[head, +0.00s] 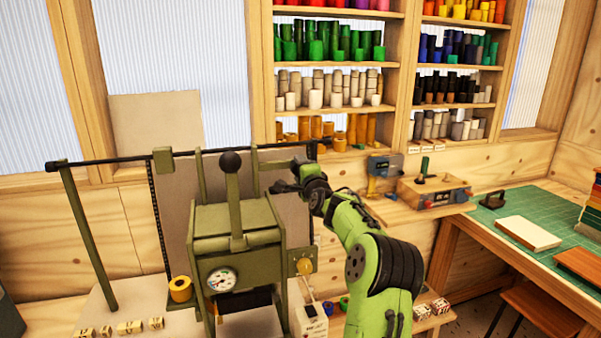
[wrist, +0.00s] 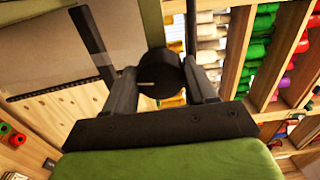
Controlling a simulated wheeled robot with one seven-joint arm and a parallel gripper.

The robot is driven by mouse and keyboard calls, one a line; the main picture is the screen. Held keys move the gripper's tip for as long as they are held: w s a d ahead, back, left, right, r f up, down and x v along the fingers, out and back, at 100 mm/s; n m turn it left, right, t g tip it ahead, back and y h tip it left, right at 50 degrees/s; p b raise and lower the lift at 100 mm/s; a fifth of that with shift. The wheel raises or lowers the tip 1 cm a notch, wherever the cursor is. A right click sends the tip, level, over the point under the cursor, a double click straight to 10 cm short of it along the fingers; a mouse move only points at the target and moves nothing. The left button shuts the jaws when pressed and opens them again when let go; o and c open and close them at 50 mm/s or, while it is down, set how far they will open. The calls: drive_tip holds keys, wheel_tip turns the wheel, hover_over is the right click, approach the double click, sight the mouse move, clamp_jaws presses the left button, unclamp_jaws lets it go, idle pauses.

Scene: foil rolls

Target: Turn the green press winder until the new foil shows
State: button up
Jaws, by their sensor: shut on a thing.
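The green press (head: 236,222) stands on the bench in the head view, with a round dial on its front and a black ball-topped lever above it. My gripper (head: 287,187) is at the press's upper right side. In the wrist view, my gripper (wrist: 162,80) is shut on the winder's black round knob (wrist: 160,72), one finger on each side. The knob's face carries a short pale line, roughly level. In the head view my gripper and arm hide the knob. I cannot make out the foil clearly in either view.
A gold roll (head: 180,289) sits at the press's left. A gold disc (head: 304,266) is on its right side. A dark rail (head: 110,163) runs behind. Shelves of coloured rolls (head: 330,40) and a green-matted table (head: 535,215) lie to the right.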

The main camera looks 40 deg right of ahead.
drive_tip(key=shift+m, duration=1.1)
drive_tip(key=o, duration=1.1)
drive_tip(key=shift+c, duration=0.2)
drive_tip(key=shift+s, duration=0.1)
drive_tip(key=b+v, duration=0.3)
drive_tip(key=v, duration=1.2)
drive_tip(key=shift+s+a+b, duration=0.15)
drive_tip(key=shift+s+b, duration=0.15)
drive_tip(key=shift+b, duration=0.1)
